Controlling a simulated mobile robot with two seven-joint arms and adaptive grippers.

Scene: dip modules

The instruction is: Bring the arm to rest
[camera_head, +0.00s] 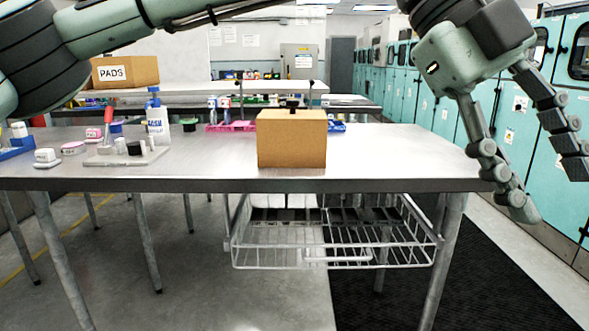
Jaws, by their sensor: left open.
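My left arm comes in from the upper left and passes out of the top of the picture. My left gripper (551,188) hangs at the upper right with its fingers spread wide and pointing down. Nothing is between them. The nearer finger overlaps the right end of the metal table (390,160) in the picture; I cannot tell whether they touch. The other finger shows against the teal cabinets. My right gripper does not show.
A brown cardboard box (291,140) stands mid-table. A white bottle (158,122), a grey tray (105,158) and small modules (46,157) are at the left. A wire basket (335,258) hangs below. Teal cabinets (470,115) line the right. The table's right part is clear.

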